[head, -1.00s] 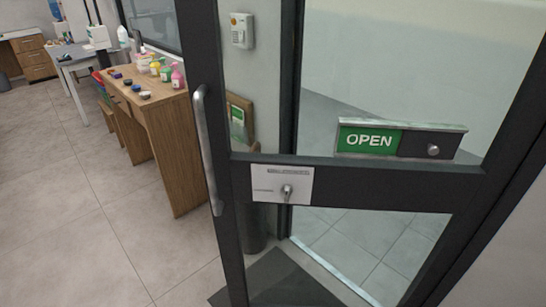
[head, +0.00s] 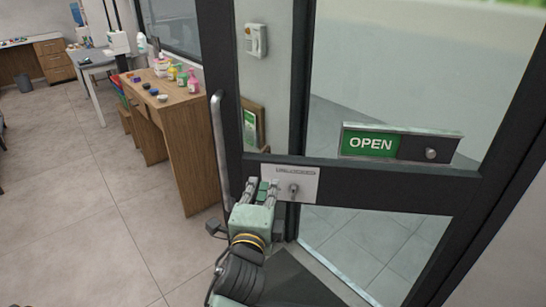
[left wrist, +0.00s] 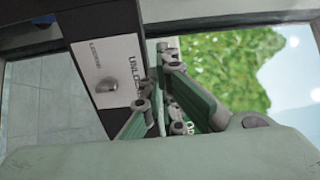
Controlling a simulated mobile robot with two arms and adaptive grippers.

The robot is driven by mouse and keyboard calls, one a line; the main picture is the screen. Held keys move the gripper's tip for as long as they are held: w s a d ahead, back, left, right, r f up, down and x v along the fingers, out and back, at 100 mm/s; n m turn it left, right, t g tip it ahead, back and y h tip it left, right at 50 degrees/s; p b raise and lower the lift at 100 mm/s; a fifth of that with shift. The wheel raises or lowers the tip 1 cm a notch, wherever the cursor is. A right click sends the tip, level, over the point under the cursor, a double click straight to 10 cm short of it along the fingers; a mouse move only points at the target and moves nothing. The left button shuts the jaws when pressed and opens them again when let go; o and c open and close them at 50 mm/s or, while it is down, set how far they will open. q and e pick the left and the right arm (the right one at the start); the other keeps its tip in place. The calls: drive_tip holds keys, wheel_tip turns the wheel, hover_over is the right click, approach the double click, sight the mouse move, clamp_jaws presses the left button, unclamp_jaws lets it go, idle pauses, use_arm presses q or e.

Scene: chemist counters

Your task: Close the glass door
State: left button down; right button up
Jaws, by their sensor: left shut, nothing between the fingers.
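The glass door (head: 330,172) has a dark frame, with a long metal bar handle (head: 221,150) on its left edge. It stands open at an angle, and floor shows through its lower pane. A pale lock plate with a knob (head: 303,178) is on its crossbar; it also shows in the left wrist view (left wrist: 100,65). My left gripper (head: 262,187) is shut and empty, in front of the crossbar just right of the handle and by the lock plate. Its fingers also show in the left wrist view (left wrist: 170,105). I cannot tell whether they touch the door. My right gripper is not in view.
A green OPEN sign (head: 369,144) is on the door. A wooden desk (head: 185,125) with small bottles stands left of the door. A dark mat (head: 300,285) lies at the threshold. The tiled floor (head: 80,215) at left is clear.

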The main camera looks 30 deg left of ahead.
sight(273, 150)
use_arm(q)
drive_tip(key=p+x, duration=0.4)
drive_tip(key=x, duration=1)
drive_tip(key=shift+d+f, duration=0.1)
